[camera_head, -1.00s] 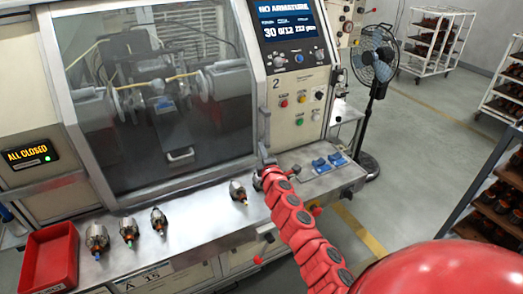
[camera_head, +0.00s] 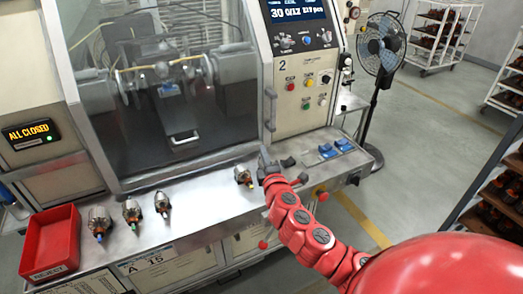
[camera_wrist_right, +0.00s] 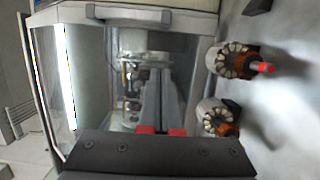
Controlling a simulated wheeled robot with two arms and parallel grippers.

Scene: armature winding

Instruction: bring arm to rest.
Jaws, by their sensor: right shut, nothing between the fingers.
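My right arm (camera_head: 308,232) is red and reaches in from the lower right of the head view. Its grey right gripper (camera_head: 265,158) is over the front ledge of the machine, just right of a single armature (camera_head: 243,175). In the right wrist view the two fingers (camera_wrist_right: 161,105) are together with nothing between them. Two armatures, a far one (camera_wrist_right: 240,60) and a nearer one (camera_wrist_right: 218,118), show right of the fingers there, apart from them. My left gripper is not in view.
The winding machine's glass door (camera_head: 175,110) is shut. Several armatures, one of them here (camera_head: 131,212), lie on the ledge (camera_head: 200,205) beside a red reject bin (camera_head: 72,243). Blue switches (camera_head: 337,147) stand right of the gripper. A fan (camera_head: 381,45) and racks (camera_head: 500,190) stand farther right.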

